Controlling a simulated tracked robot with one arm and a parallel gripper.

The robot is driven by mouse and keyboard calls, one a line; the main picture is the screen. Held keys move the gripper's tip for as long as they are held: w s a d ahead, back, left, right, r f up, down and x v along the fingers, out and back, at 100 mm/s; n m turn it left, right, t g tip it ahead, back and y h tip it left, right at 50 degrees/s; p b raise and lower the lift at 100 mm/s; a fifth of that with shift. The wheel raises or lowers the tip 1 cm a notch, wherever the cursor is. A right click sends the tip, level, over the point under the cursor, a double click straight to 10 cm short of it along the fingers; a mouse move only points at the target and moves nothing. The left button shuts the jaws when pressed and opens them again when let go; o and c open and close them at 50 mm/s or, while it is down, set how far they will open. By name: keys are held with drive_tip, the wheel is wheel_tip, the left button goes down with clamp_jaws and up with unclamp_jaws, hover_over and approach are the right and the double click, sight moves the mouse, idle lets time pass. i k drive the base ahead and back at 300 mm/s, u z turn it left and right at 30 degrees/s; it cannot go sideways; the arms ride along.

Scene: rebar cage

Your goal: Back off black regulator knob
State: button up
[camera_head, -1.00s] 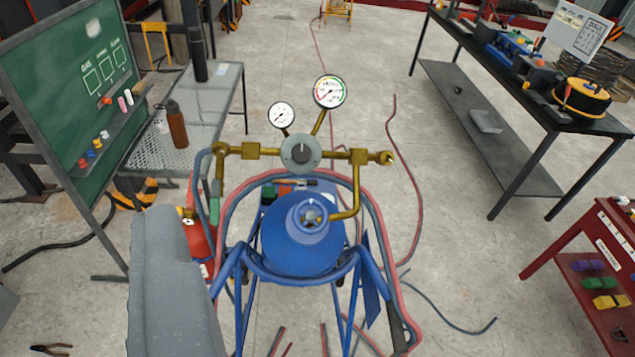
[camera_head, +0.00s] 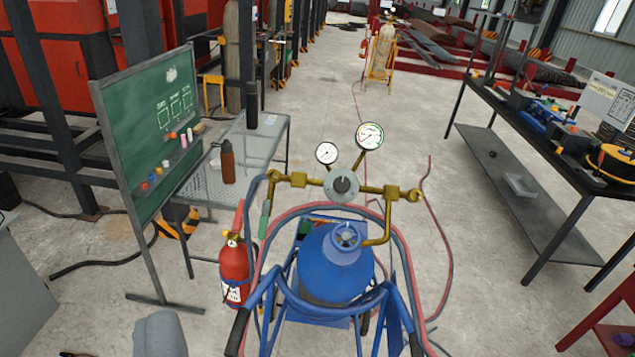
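The black regulator knob (camera_head: 342,185) sits at the centre of the round grey regulator face, near the middle of the view. The brass regulator (camera_head: 299,180) runs left and right of it, with a small gauge (camera_head: 327,153) and a larger gauge (camera_head: 369,136) above. The cylinder stands in a blue cart. No gripper fingers show. A grey rounded part, probably of my arm, shows at the bottom left, well apart from the knob.
Red and dark hoses (camera_head: 265,225) loop around the cylinder. A red fire extinguisher (camera_head: 234,270) stands left of it. A green chalkboard (camera_head: 150,110) and mesh table (camera_head: 205,180) are at left, a black workbench (camera_head: 560,165) at right.

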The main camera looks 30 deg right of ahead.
sight(341, 185)
drive_tip(key=u, duration=0.05)
drive_tip(key=i, duration=1)
drive_tip(key=z, duration=0.05)
